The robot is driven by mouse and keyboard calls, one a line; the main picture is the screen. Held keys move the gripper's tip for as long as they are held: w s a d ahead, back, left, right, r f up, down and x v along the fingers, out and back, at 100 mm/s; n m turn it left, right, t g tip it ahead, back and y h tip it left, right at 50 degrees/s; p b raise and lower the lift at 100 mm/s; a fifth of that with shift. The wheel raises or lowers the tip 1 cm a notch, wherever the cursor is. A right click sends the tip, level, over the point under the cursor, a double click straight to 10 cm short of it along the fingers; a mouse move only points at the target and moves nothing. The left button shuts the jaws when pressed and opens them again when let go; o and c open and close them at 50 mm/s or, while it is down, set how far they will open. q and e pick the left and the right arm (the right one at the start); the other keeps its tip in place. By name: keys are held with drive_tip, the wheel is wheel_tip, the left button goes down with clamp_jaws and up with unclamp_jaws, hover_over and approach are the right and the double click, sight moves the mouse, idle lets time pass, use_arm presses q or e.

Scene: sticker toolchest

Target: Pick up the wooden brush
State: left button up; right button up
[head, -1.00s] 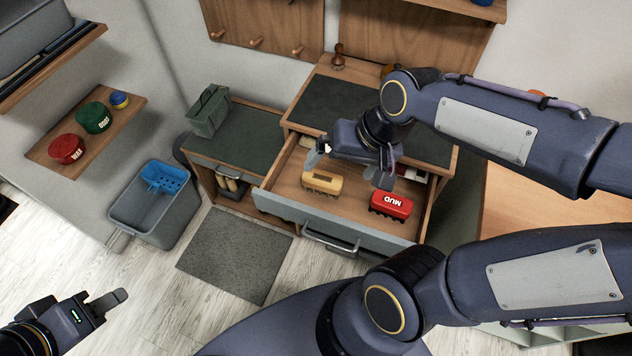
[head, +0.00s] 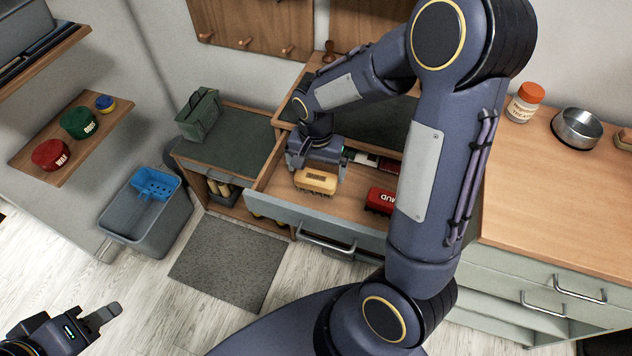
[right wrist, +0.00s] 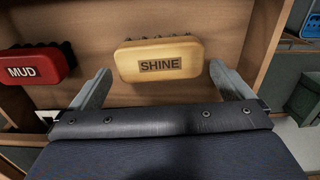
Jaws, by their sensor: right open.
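The wooden brush (head: 317,181) is a tan block marked SHINE, with dark bristles, in the open drawer. It also shows in the right wrist view (right wrist: 160,59), label facing the camera. My right gripper (head: 314,160) is over the drawer right at the brush. In the right wrist view the open fingers (right wrist: 160,75) are spread on either side of the brush's near edge, with a gap at each side. Nothing is held. My left gripper (head: 103,316) is at the lower left, far from the drawer; one finger shows clearly, so its opening is unclear.
A red MUD brush (head: 380,200) lies in the same drawer (head: 290,212), right of the wooden brush. A green box (head: 199,114) stands on the lower cabinet at left. A grey bin (head: 125,222) stands on the floor. A jar (head: 524,103) and metal bowl (head: 577,128) are on the right counter.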

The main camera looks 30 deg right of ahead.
sight(316, 177)
wheel_tip(316, 177, down, 4)
drive_tip(key=shift+f, duration=0.2)
drive_tip(key=shift+c, duration=0.4)
drive_tip(key=c, duration=0.6)
drive_tip(key=shift+o, duration=0.2)
drive_tip(key=shift+r, duration=0.2)
